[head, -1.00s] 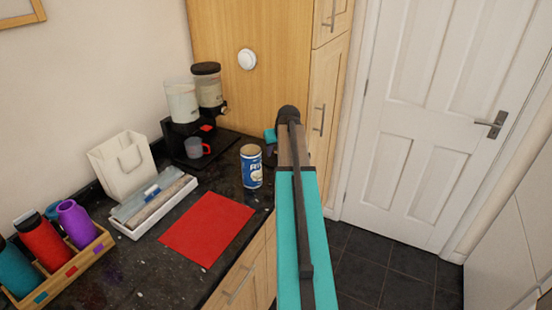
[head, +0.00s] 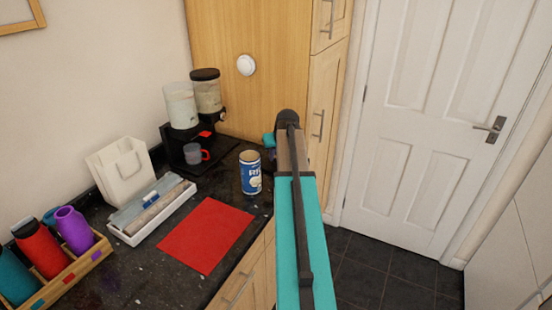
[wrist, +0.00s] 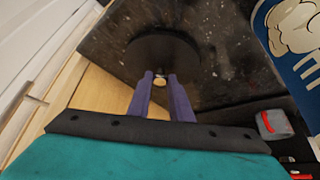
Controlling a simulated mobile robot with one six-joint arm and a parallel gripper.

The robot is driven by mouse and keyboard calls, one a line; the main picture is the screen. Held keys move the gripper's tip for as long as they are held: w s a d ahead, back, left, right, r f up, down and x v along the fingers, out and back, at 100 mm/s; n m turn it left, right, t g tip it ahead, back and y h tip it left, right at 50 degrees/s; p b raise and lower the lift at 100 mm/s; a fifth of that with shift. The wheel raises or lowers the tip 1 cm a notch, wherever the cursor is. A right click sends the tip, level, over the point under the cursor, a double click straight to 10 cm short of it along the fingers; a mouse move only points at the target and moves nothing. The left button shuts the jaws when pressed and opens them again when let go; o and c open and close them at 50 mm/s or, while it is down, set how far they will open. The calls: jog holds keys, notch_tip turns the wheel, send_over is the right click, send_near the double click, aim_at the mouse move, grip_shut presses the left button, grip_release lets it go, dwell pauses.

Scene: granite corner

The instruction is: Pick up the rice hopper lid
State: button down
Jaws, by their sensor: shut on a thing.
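The lid (wrist: 160,52) is a dark round disc with a small pale knob in the wrist view, over the black speckled counter. My gripper (wrist: 160,78) has its two purple fingers shut on the knob. I cannot tell whether the disc touches the counter. In the head view my arm hides most of my gripper, and I cannot make out the lid there. The dispenser has two clear hoppers on a black stand: the left hopper (head: 180,105) is open on top and the right one (head: 207,95) wears a dark lid.
A grey cup with a red handle (head: 194,154) stands under the dispenser. A red mat (head: 206,235) lies clear in front.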

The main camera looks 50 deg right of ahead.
jog(key=shift+r+b, duration=0.6)
jog(key=shift+r, duration=0.9)
jog(key=shift+s+a, duration=0.45)
jog(key=shift+s, duration=0.4)
jog(key=s+a+r+b, duration=0.1)
jog(key=s+a+b, duration=0.2)
jog(key=s, duration=0.9)
jog(key=a, duration=0.3)
jog(key=shift+s+r, duration=0.2)
jog(key=shift+s, duration=0.2)
jog(key=shift+s, duration=0.1)
